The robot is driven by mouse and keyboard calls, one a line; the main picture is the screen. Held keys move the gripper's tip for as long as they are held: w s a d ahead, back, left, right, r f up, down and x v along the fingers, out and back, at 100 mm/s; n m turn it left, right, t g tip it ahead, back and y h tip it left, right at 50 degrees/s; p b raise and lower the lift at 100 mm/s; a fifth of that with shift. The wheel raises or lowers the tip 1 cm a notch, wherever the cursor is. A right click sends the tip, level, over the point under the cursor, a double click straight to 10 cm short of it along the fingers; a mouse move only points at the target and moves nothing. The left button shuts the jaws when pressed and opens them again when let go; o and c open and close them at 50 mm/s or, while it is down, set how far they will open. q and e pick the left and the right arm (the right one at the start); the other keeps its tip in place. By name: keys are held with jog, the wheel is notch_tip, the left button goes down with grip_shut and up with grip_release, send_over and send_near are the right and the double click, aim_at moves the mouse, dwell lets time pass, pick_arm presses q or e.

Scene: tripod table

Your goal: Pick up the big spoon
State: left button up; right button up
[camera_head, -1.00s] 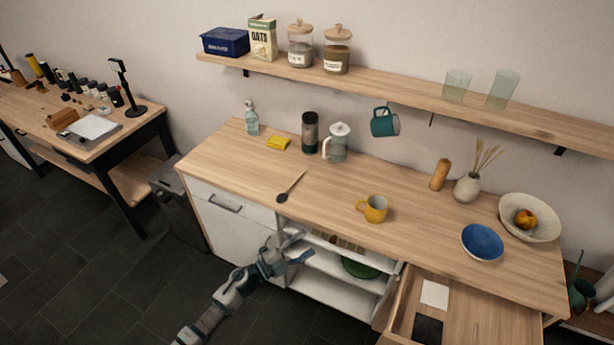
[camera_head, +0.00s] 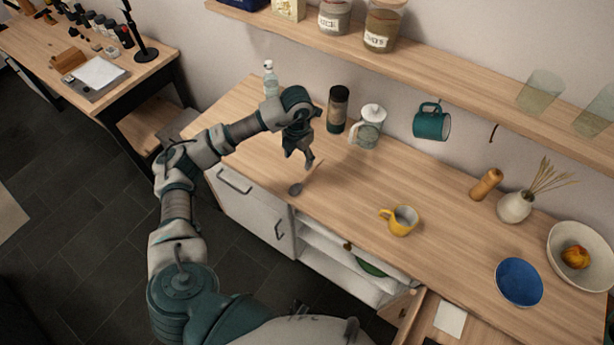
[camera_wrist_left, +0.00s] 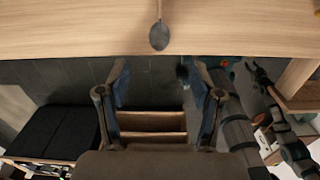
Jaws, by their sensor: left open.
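The big spoon (camera_head: 296,189) lies flat on the wooden counter near its front edge, with a dark bowl and a thin wooden handle. Its bowl also shows in the left wrist view (camera_wrist_left: 159,37), at the top middle, with part of the handle above it. My left gripper (camera_head: 300,160) is above the counter beside the spoon's handle end. Its fingers point down and partly hide that end. In the left wrist view its two fingers (camera_wrist_left: 161,92) are spread with nothing between them. My right gripper is not seen in the head view.
The counter (camera_head: 350,190) is clear around the spoon. A yellow mug (camera_head: 402,221) stands to its right. A dark grinder (camera_head: 337,110) and a glass pot (camera_head: 368,127) stand behind. A clear bottle (camera_head: 270,80) stands behind my left arm. A blue bowl (camera_head: 519,282) is farther right.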

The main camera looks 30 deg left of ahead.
pick_arm(q)
send_over(299, 185)
notch_tip(299, 185, down, 9)
jog(key=shift+d+r, duration=0.1)
jog(key=shift+r, duration=0.05)
jog(key=shift+s+a+f, duration=0.1)
jog(key=shift+a+f, duration=0.15)
jog(key=shift+f, duration=0.4)
jog(key=f, duration=0.3)
jog(key=shift+d+f+p, duration=0.25)
jog(key=shift+f+p, duration=0.05)
jog(key=shift+f, duration=0.05)
jog(key=shift+d+f, duration=0.15)
jog(key=shift+f, duration=0.2)
jog(key=shift+c, duration=0.4)
jog(key=shift+a, duration=0.25)
jog(key=c, duration=1.1)
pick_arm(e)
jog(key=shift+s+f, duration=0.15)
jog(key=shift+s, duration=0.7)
